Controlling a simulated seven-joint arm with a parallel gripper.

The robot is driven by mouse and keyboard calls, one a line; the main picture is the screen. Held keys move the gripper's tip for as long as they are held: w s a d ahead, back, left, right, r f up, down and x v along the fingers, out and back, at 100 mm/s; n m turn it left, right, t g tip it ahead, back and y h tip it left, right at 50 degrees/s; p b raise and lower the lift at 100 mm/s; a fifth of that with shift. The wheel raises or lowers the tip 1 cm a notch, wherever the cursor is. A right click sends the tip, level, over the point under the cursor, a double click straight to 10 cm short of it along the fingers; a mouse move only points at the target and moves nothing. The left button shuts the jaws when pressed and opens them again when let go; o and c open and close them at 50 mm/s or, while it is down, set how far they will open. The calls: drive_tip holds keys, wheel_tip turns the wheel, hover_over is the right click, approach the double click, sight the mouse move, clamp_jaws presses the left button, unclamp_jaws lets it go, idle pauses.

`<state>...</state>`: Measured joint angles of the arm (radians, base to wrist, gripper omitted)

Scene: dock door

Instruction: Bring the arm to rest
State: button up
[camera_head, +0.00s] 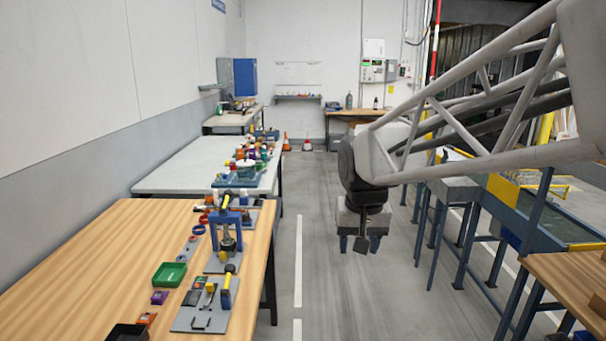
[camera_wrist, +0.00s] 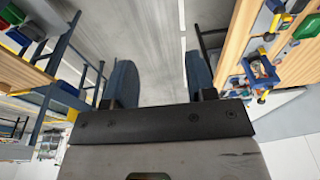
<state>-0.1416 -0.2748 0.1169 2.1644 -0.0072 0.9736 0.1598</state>
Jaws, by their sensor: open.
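My gripper (camera_head: 360,244) hangs from my pale lattice arm over the aisle, to the right of the wooden bench, pointing down. It is open, with nothing between its fingers. In the wrist view its two blue fingers (camera_wrist: 160,78) stand apart, with bare grey floor seen between them. No object touches the gripper in either view.
The wooden bench (camera_head: 95,240) at left holds a blue press (camera_head: 228,232), a green tray (camera_head: 169,275) and small parts. A white table (camera_head: 165,180) stands beyond. A blue-framed conveyor (camera_head: 540,235) runs along the right. The aisle floor (camera_head: 340,290) is clear.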

drive_tip(key=s+d+f, duration=0.3)
drive_tip(key=s, duration=0.8)
drive_tip(key=s+d+f, duration=0.2)
drive_tip(key=s+d, duration=0.2)
drive_tip(key=s, duration=0.6)
drive_tip(key=shift+s+d+f+t, duration=0.3)
drive_tip(key=shift+s+f+t, duration=0.1)
